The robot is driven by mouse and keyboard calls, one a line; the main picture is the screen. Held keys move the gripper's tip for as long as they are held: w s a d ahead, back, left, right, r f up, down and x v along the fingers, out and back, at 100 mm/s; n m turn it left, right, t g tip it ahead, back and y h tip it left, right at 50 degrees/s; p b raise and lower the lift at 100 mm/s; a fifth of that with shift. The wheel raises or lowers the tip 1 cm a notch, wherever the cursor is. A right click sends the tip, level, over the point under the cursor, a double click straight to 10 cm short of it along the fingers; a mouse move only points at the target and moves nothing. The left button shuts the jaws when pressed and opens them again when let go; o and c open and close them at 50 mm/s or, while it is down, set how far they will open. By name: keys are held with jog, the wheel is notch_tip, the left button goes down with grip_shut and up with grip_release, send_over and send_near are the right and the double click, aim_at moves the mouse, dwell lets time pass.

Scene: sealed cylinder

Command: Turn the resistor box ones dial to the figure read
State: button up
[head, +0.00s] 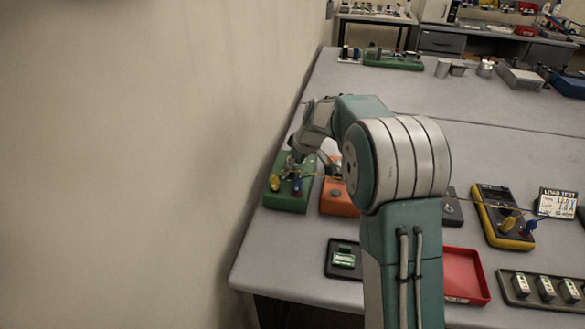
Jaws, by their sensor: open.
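A green box (290,203) sits at the table's left edge with a yellow plug (274,182) and a blue plug (297,186) on its front part. An orange box (338,204) with a dark round knob (336,193) stands just right of it, partly hidden by my arm. Which box is the resistor box, and any dial figures, I cannot tell. My gripper (293,166) is open, small in view, over the back part of the green box; contact is unclear.
A dark grey box (453,208) shows right of my arm. In front are a small dark tray (343,265) with a green part, a red tray (466,278) and a dark rack (541,295) of several modules. A wall (130,150) borders the left. The table's middle back is clear.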

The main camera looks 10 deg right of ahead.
jog(key=shift+x, duration=0.8)
grip_shut()
